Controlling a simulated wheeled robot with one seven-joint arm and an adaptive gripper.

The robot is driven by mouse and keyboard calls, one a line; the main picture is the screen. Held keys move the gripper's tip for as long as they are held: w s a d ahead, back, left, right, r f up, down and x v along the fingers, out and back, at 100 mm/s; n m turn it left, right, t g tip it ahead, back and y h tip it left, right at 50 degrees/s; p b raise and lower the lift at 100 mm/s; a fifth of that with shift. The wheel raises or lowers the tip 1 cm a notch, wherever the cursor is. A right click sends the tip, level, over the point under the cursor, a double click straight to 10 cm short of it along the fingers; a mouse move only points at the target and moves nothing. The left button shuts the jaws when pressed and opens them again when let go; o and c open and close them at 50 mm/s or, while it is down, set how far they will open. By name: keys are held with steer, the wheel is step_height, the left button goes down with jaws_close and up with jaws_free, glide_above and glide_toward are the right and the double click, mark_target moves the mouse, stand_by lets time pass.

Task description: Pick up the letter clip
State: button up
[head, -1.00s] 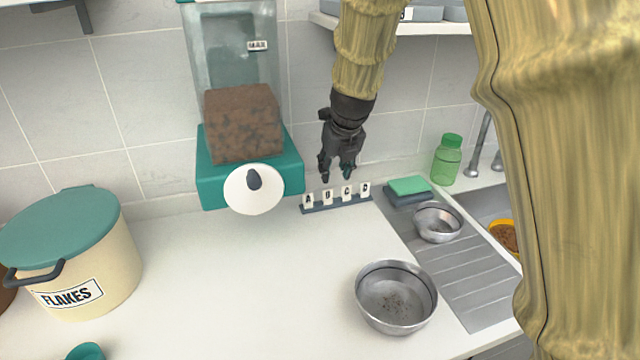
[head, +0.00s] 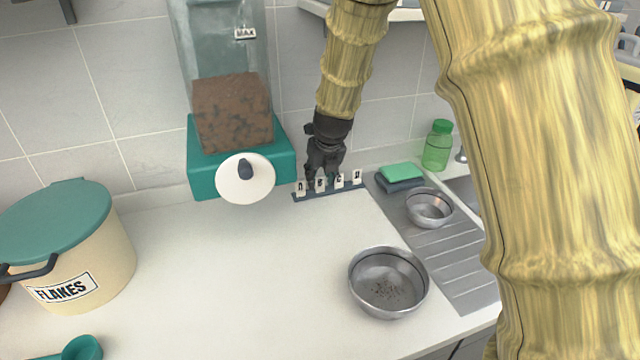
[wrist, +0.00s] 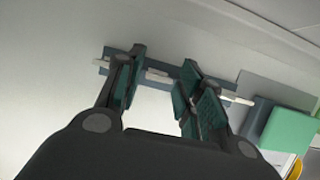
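Several white letter clips stand in a row on a dark rail (head: 330,190) at the back of the counter, below the wall. They read A (head: 301,188), B (head: 320,184), C (head: 339,180) and D (head: 357,176). My gripper (head: 324,178) points down at the rail, its fingertips near the B and C clips. In the wrist view my gripper (wrist: 160,88) is open, with its teal-padded fingers apart. One white clip (wrist: 157,74) shows in the gap between them, on the rail (wrist: 171,78). I cannot tell whether the fingers touch any clip.
A green sponge (head: 402,172), a small steel bowl (head: 430,222) and a green bottle (head: 437,150) stand to the right. A larger bowl (head: 365,300) and a flakes bin (head: 110,245) are nearer. The middle counter is clear.

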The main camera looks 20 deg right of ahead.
steer(key=shift+w+f, duration=0.2)
steer(key=shift+f, duration=0.4)
steer(key=c, duration=0.5)
